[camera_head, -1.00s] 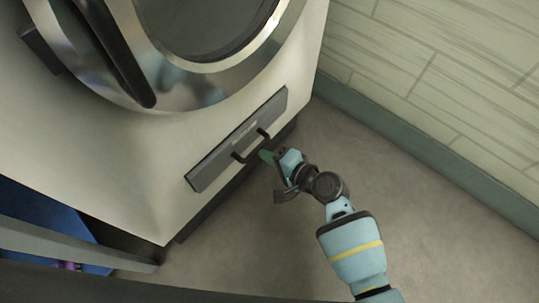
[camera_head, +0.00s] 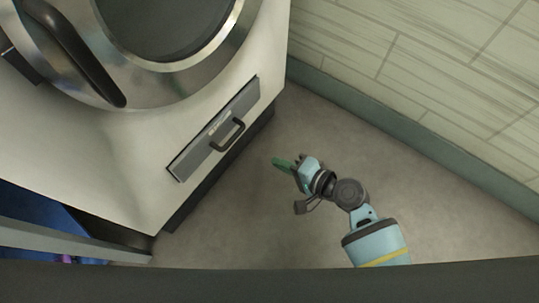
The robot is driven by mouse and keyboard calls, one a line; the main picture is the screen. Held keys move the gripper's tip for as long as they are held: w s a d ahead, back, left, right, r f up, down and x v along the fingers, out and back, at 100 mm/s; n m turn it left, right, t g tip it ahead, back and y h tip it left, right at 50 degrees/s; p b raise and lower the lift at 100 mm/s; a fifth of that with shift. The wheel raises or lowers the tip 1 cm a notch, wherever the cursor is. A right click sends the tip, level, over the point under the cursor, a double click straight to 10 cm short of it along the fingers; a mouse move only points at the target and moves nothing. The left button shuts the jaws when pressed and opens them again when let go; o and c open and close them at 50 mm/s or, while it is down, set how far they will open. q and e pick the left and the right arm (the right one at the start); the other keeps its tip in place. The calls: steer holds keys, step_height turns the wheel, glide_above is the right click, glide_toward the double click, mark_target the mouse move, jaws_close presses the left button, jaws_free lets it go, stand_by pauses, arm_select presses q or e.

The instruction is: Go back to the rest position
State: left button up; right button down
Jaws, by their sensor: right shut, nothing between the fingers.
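My right gripper (camera_head: 283,164) has green fingers and sits over the grey floor in the camera_head view. It is shut with nothing between the fingers. It is to the right of a dark grey drawer panel (camera_head: 190,158) with a black handle (camera_head: 228,134), and it is clear of both. My right arm comes in from the lower right. My left gripper is not in view.
The white front-loading machine (camera_head: 140,185) with a round metal-rimmed door (camera_head: 160,88) fills the left. A tiled wall (camera_head: 430,70) with a grey-green baseboard (camera_head: 400,137) runs along the right. The floor (camera_head: 240,230) between them is bare. A dark edge (camera_head: 270,283) crosses the bottom.

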steer(key=shift+s+d+r, duration=0.15)
steer(key=shift+s+d, duration=0.1)
steer(key=shift+d, duration=0.1)
steer(key=shift+r, duration=0.1)
